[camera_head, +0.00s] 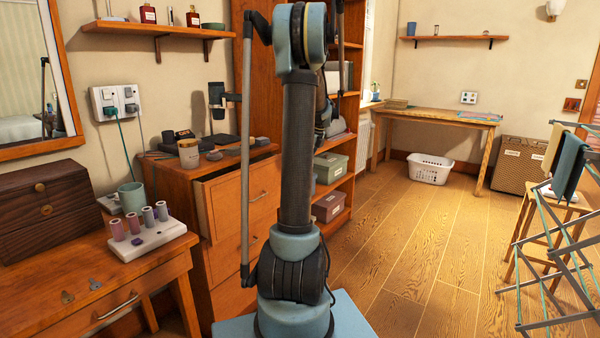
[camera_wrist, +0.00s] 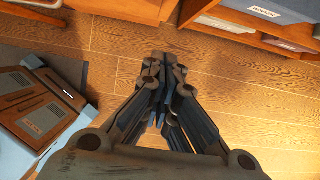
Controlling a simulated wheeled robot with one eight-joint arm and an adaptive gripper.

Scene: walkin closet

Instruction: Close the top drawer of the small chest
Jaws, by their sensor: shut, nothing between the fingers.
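The small chest (camera_head: 181,180) is wooden and stands at the left middle in the head view, between the dressing table and the tall shelf unit. Its top drawer (camera_head: 243,199) stands out from the chest body, with a dark gap showing behind its front. My arm covers the right part of the chest. In the wrist view, my gripper (camera_wrist: 163,70) is shut and empty, pointing over bare wooden floor and touching nothing there. In the head view, the fingers are hidden behind my arm.
Jars and small items, including a cream jar (camera_head: 188,154), stand on the chest. The shelf unit (camera_head: 350,80) with boxes is right of it. The dressing table (camera_head: 95,265) is at front left. A drying rack (camera_head: 550,240) stands at right. The middle floor (camera_head: 425,240) is clear.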

